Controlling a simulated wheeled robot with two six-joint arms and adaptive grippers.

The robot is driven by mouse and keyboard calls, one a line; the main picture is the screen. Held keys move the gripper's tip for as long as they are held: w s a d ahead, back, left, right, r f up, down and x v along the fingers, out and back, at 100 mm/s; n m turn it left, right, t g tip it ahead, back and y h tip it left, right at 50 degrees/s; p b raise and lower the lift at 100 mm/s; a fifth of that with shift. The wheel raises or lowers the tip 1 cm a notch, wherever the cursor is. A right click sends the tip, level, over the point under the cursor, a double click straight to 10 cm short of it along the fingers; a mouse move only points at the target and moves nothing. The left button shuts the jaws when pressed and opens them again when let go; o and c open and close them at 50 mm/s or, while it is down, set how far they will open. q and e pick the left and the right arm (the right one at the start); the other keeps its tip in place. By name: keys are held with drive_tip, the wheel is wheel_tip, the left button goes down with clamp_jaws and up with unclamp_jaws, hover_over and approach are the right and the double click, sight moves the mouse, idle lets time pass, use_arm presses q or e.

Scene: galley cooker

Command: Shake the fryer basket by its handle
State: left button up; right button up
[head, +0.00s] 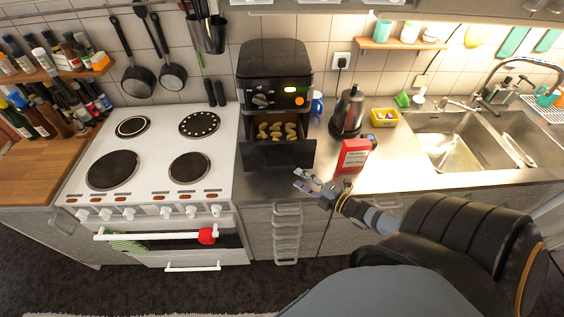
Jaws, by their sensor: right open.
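The black air fryer (275,75) stands on the steel counter against the tiled wall. Its fryer basket (270,157) is pulled out at the front, and several golden-brown food pieces (277,131) lie in it. I cannot make out the basket's handle clearly against the dark front. My right gripper (303,181) is open and empty, just in front of and below the right part of the basket front. It appears apart from the basket. My left gripper is out of view.
A red box (353,155) stands right of the basket, near my right arm. Behind it are a black kettle (348,112) and a yellow tub (384,117). The white cooker (150,160) is on the left, the sink (445,150) on the right.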

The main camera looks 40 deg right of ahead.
sight(284, 170)
drive_tip(key=b+x, duration=0.2)
drive_tip(key=x, duration=0.1)
drive_tip(key=b+x, duration=0.6)
drive_tip(key=shift+f, duration=0.4)
drive_tip(key=shift+w+r+b, duration=0.1)
drive_tip(key=shift+w+b, duration=0.1)
drive_tip(key=shift+b, duration=0.2)
drive_tip(key=shift+w+r, duration=0.1)
drive_tip(key=shift+r, duration=0.05)
clamp_jaws()
